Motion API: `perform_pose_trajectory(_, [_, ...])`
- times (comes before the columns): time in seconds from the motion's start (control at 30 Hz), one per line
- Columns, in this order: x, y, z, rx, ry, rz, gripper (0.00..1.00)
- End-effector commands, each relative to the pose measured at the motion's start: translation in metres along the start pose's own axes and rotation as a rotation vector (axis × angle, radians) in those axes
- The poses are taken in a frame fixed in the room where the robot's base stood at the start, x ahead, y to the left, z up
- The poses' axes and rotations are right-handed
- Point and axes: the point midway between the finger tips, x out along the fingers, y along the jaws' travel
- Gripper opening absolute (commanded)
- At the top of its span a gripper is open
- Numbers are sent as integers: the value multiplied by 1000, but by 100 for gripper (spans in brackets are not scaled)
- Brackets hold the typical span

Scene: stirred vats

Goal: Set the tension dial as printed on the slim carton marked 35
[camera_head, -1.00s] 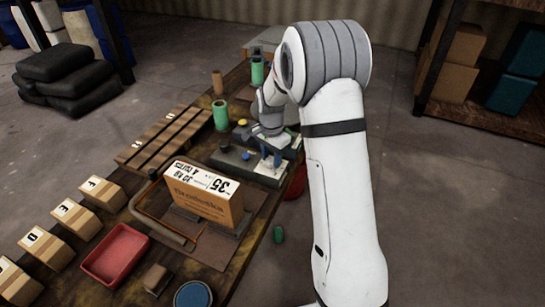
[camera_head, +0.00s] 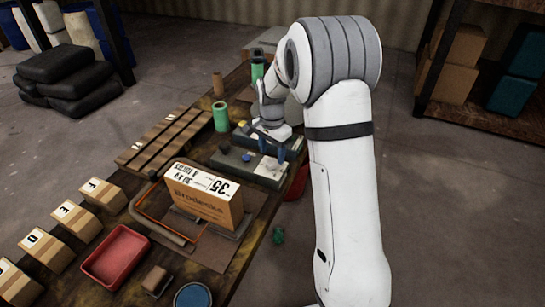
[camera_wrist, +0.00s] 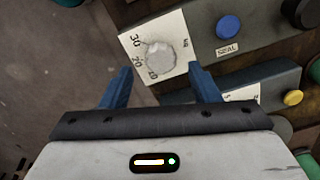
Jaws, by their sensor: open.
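The slim carton (camera_head: 205,200) marked 35 stands on a dark mat, its top print upside down to me and appearing to read 30 kN. The tension dial (camera_wrist: 160,57) is a pale round knob on a white plate (camera_wrist: 181,33) marked 10, 20, 30 and kN. I cannot make out its pointer. In the head view the plate (camera_head: 269,169) lies on a grey-green box. My gripper (camera_head: 272,148) is open and empty above the box; in the wrist view its blue fingers (camera_wrist: 160,72) are spread, with the dial beyond and between their tips.
A blue button (camera_wrist: 228,27) labelled SEAL is beside the dial. A second box carries a yellow button (camera_wrist: 293,97). A red tray (camera_head: 115,256) and several small lettered boxes (camera_head: 76,220) are at left.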

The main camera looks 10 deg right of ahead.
Motion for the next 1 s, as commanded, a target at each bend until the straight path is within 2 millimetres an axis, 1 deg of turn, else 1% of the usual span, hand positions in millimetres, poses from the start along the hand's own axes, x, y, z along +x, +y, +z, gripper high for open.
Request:
perform_pose_trajectory(0.03, [-11,-1,-1,0,3,-4,56])
perform_pose_trajectory(0.1, [-22,0,-1,0,3,-4,56])
perform_pose_trajectory(0.23, [-39,0,0,0,2,-3,56])
perform_pose_trajectory(0.4, [-47,0,0,1,1,-1,56])
perform_pose_trajectory(0.83, [-48,2,0,-3,1,-2,56])
perform_pose_trajectory(0.93, [-60,9,5,-33,7,-9,56])
perform_pose_trajectory(1.0, [-75,20,13,-79,15,-19,56])
